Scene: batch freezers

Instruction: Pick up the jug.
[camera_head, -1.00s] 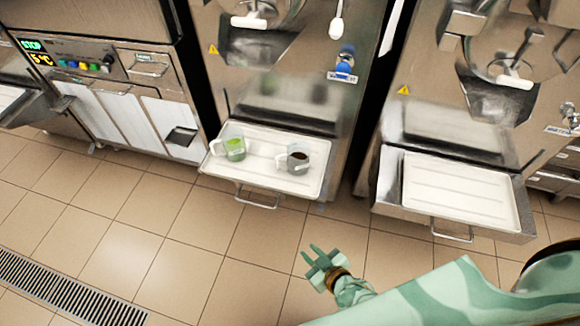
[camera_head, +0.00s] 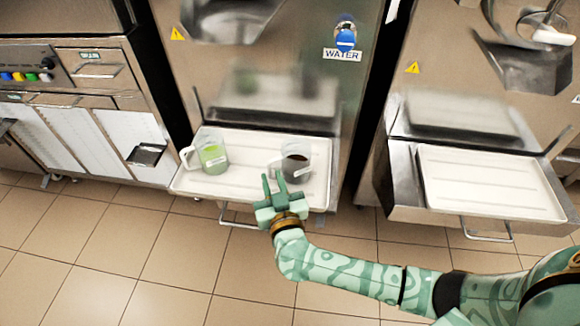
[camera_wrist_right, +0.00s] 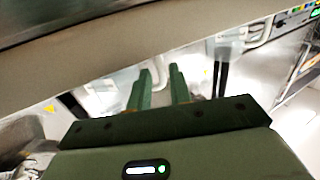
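Two clear jugs stand upright on a white tray (camera_head: 245,181). The left jug (camera_head: 211,154) holds something green, and its handle points left. The right jug (camera_head: 296,160) holds something dark, and its handle is on its left side. My right gripper (camera_head: 274,182) is just in front of the right jug in the head view, over the tray's front edge, its fingers pointing toward the tray. Its two fingers are apart with nothing between them, as the right wrist view (camera_wrist_right: 160,88) also shows. I cannot make out a jug for sure in that blurred view. My left gripper is not in view.
The tray sits on a shelf of a steel machine with a handle (camera_head: 238,217) at its front. A second white tray (camera_head: 490,185) on the right is empty. A steel cabinet (camera_head: 85,130) stands at left. The tiled floor (camera_head: 140,245) in front is clear.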

